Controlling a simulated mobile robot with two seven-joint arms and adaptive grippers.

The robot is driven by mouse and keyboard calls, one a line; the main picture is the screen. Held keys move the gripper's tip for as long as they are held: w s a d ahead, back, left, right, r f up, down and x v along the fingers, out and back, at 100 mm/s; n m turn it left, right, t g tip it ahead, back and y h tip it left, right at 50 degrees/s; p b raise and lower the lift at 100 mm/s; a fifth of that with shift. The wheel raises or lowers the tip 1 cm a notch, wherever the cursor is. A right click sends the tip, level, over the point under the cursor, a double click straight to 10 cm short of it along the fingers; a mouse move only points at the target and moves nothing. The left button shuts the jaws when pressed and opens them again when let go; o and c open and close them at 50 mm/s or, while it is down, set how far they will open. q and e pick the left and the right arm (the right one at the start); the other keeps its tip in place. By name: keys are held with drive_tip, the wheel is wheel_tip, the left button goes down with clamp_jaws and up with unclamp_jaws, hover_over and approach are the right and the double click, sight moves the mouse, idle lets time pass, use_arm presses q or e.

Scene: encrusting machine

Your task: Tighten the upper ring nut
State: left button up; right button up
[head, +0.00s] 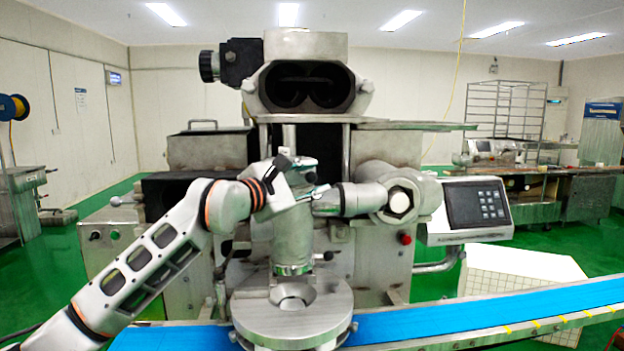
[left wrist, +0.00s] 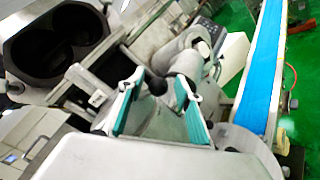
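My left gripper (head: 308,178) reaches in from the left to the top of the upright metal cylinder (head: 293,235) on the machine. In the left wrist view my left gripper (left wrist: 161,84) is open, its two teal-padded fingers apart. A black knob (left wrist: 157,84) shows between the fingertips; I cannot tell whether either finger touches it. The upper ring nut is mostly hidden behind my gripper in the head view, and I cannot make out its outline or how tight it sits. My right gripper is not in view.
A horizontal pipe with a large end cap (head: 398,202) lies right of the cylinder. A round metal plate (head: 292,312) is below it, over a blue conveyor belt (head: 430,324). A control panel (head: 476,204) stands at right. The twin-opening hopper (head: 307,88) is above.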

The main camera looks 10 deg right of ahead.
use_arm(q)
drive_tip(key=shift+s+a+r, duration=0.1)
drive_tip(key=shift+a, duration=0.05)
drive_tip(key=v, duration=1.1)
drive_tip(key=shift+s+a, duration=0.25)
drive_tip(key=shift+s, duration=0.05)
